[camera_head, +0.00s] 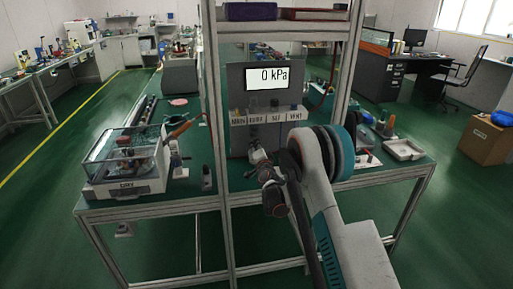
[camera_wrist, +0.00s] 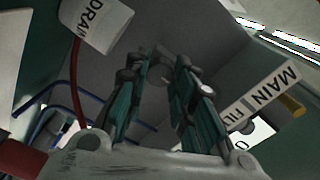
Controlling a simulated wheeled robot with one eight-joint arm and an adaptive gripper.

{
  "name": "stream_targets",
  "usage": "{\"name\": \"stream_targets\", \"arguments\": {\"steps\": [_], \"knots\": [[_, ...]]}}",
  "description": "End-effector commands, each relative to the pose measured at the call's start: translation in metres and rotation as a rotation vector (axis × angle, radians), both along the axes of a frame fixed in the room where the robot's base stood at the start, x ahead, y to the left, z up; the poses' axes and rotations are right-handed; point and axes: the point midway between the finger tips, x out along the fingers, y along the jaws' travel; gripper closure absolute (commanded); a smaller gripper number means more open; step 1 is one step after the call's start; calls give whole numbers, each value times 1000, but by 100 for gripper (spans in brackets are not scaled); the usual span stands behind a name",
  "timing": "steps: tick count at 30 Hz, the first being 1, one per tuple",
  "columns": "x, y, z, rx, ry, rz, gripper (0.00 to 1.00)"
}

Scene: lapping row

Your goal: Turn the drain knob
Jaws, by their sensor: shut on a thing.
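My gripper (camera_head: 258,160) is in front of the lower part of the grey panel (camera_head: 240,95) in the head view, below its row of labels. In the wrist view, the two teal and dark fingers of my gripper (camera_wrist: 162,82) reach forward and are shut on a small grey round knob (camera_wrist: 160,72). The fingertips hide part of this knob, and I cannot tell its turn angle. A white part marked DRAIN (camera_wrist: 95,20) shows at upper left.
The display (camera_head: 268,77) on the panel reads 0 kPa. A clear-lidded box (camera_head: 125,188) stands on the left of the green bench. A white tray (camera_head: 404,150) lies at right. A metal post (camera_head: 216,120) rises left of the panel. A red hose (camera_wrist: 76,85) hangs near the DRAIN part.

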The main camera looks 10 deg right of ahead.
Motion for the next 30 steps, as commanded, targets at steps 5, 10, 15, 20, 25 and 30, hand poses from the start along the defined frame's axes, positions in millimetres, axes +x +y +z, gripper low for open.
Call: {"name": "stream_targets", "arguments": {"steps": [5,10,15,20,25,30], "knots": [[0,0,-1,5,1,0,100],[-1,0,-1,5,1,0,100],[0,0,-1,4,1,0,56],[0,0,-1,3,0,1,56],[-2,0,0,3,0,0,56],[-20,0,0,3,0,0,56]]}}
